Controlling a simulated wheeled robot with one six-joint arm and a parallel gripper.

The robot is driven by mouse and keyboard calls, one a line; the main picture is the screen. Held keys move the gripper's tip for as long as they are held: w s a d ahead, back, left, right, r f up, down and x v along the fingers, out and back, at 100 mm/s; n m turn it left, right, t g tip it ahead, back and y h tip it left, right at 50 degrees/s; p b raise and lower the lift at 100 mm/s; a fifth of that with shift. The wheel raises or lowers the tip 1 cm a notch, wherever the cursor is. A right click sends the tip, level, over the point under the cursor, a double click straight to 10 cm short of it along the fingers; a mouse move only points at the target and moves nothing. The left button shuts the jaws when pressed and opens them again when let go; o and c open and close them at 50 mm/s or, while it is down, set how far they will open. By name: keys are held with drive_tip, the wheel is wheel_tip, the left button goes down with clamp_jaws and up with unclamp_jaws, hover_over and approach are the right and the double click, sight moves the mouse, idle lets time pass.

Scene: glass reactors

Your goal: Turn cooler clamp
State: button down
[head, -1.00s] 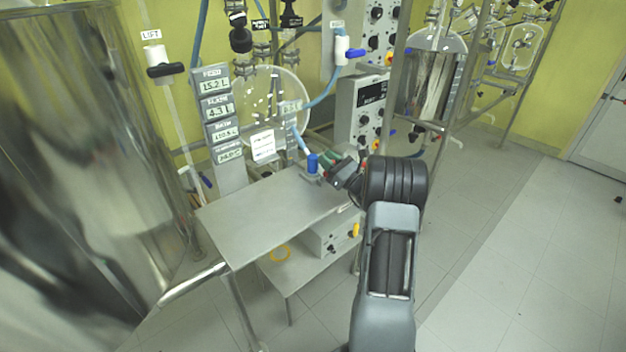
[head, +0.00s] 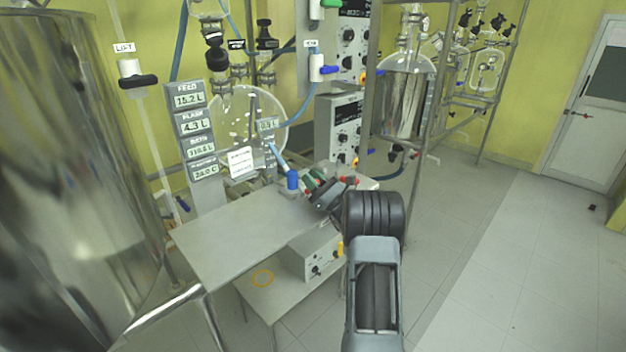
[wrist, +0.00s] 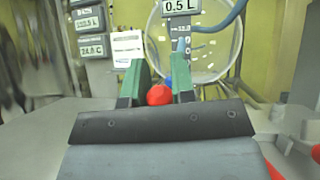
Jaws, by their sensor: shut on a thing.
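My gripper (head: 312,182) is over the far right part of the metal table, just right of a blue-capped part (head: 292,180). In the wrist view its two green fingers (wrist: 159,80) stand a little apart with a red round knob (wrist: 159,95) between them. The gripper is shut on this knob. The frames do not show clearly whether the knob belongs to the cooler clamp. The rest of the knob's part is hidden behind the gripper's dark body.
The metal table (head: 230,240) is mostly bare. A round glass flask (head: 240,115) and a column of readouts (head: 192,125) stand behind it. A control box (head: 340,130) is behind the gripper. A shiny steel vessel (head: 60,150) fills the left. Floor at right is clear.

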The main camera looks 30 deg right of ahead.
drive_tip(key=c, duration=0.9)
unclamp_jaws()
drive_tip(key=shift+w, duration=0.1)
drive_tip(key=shift+c, duration=0.2)
drive_tip(key=shift+d, duration=0.1)
drive_tip(key=shift+s+d+f, duration=0.1)
drive_tip(key=shift+s+f, duration=0.1)
drive_tip(key=shift+s, duration=0.1)
drive_tip(key=v, duration=0.2)
drive_tip(key=shift+s+d, duration=0.15)
drive_tip(key=shift+s, duration=0.2)
drive_tip(key=s+d, duration=0.4)
drive_tip(key=s, duration=0.6)
drive_tip(key=shift+s+d+p, duration=0.2)
drive_tip(key=shift+d+p, duration=0.1)
drive_tip(key=shift+p, duration=0.05)
